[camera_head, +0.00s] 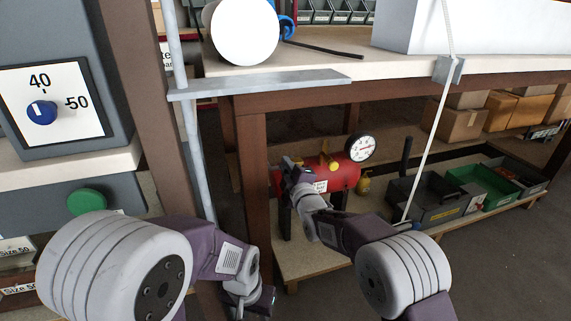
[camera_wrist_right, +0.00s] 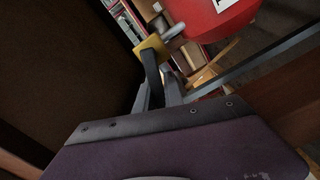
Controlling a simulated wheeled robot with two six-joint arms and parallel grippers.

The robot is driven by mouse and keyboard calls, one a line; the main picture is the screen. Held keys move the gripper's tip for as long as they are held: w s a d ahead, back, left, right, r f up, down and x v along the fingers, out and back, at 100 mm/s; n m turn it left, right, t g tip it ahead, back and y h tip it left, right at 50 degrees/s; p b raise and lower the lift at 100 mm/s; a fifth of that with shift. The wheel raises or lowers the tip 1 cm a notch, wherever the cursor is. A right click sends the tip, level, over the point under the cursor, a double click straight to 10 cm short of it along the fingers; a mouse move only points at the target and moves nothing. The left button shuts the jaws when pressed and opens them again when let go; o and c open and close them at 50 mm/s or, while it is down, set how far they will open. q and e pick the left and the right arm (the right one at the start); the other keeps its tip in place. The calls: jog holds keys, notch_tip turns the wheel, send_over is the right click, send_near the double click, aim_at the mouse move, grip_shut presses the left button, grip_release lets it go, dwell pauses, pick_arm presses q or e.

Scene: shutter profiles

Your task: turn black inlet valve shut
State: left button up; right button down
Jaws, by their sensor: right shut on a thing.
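The red air tank (camera_head: 345,174) with a round white gauge (camera_head: 360,149) stands on the lower shelf under the workbench; part of the tank shows at the top of the right wrist view (camera_wrist_right: 205,17). The black inlet valve handle (camera_wrist_right: 152,70) runs down from a yellow fitting (camera_wrist_right: 149,46) at the tank's end. My right gripper (camera_wrist_right: 158,92) is shut on this handle, its grey fingers on either side. In the head view the right gripper (camera_head: 291,165) hides the handle. My left gripper (camera_head: 262,300) hangs low near the bottom edge; its fingers cannot be made out.
Wooden bench posts (camera_head: 254,190) stand just left of the tank. A grey toolbox (camera_head: 428,199) and a green crate (camera_head: 480,183) sit to the right on the shelf. Cardboard boxes (camera_head: 460,123) stand behind. A white cord (camera_head: 430,140) hangs in front. The floor at right is clear.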

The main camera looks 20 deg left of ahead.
jog(key=shift+w+d+r+m+p, duration=0.45)
jog(key=shift+m+p, duration=0.9)
jog(key=shift+m, duration=0.9)
jog(key=shift+w+d+r+m+p, duration=0.35)
jog(key=shift+d+m+p, duration=0.3)
jog(key=shift+m+p, duration=1.15)
jog(key=shift+w+d+r+m+p, duration=0.3)
jog(key=shift+d+r+m+p, duration=0.4)
jog(key=shift+m, duration=2.05)
jog(key=shift+a+f, duration=0.1)
jog(key=shift+f, duration=0.1)
jog(key=c, duration=1.4)
grip_release()
jog(key=shift+c, duration=0.2)
